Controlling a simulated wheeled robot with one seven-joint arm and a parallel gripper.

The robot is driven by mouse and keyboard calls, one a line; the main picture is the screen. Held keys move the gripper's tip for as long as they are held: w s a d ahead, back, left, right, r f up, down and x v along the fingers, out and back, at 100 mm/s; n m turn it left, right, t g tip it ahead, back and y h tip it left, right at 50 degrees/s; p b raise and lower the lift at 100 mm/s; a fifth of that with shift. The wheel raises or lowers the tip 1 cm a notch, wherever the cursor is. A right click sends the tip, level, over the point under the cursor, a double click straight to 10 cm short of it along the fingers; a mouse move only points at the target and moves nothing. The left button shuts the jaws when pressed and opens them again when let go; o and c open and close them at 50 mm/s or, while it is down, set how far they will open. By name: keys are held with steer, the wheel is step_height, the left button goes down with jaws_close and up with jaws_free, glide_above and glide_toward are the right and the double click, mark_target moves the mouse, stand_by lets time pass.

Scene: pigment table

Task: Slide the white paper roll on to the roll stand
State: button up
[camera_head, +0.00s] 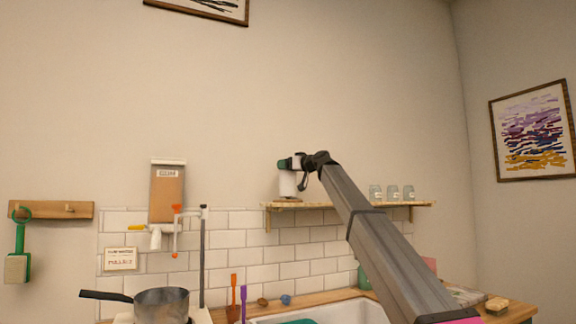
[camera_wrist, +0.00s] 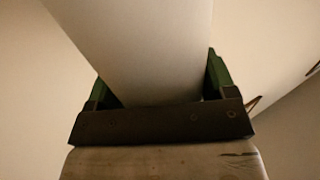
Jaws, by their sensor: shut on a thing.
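The white paper roll (camera_head: 287,184) hangs upright in my gripper (camera_head: 290,163) over the left end of the wall shelf. In the wrist view the roll (camera_wrist: 140,45) fills the space between the green fingers of my gripper (camera_wrist: 157,82), which are shut on it. A small brown piece (camera_head: 289,199) shows under the roll at shelf level; I cannot tell whether it is the base of the roll stand. No post of the stand can be made out. Whether the roll touches anything below is too small to tell.
The wooden shelf (camera_head: 333,205) carries several glass jars (camera_head: 392,193) toward its right end, with bare room between. A wooden surface (camera_wrist: 165,163) shows at the bottom of the wrist view.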

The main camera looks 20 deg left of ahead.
steer(key=o, duration=1.1)
steer(key=v, duration=1)
steer(key=shift+s+d, duration=0.1)
steer(key=shift+d, duration=0.25)
steer(key=shift+s, duration=0.1)
